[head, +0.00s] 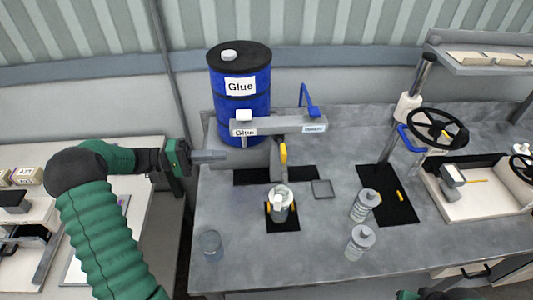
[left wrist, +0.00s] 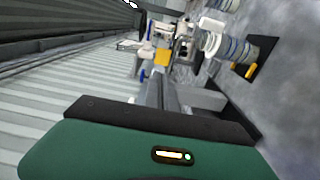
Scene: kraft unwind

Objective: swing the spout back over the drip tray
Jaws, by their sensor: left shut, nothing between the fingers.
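A blue drum (head: 241,105) labelled Glue stands at the back of the grey bench. In front of it is a grey dispenser body (head: 278,126) with a blue lever. A yellow-tipped spout (head: 283,153) hangs below the body. Under it, a clear jar (head: 281,207) with a pale top stands on a black mat. A small flat dark grey square, perhaps the drip tray (head: 322,188), lies to the jar's right. My left gripper (head: 222,156) is shut and empty, left of the spout and apart from it. Its fingers also show in the left wrist view (left wrist: 160,92).
An empty clear cup (head: 210,245) stands at the front left. A black handwheel (head: 437,128) and a white tray (head: 475,205) are at the right. The bench's front middle is clear.

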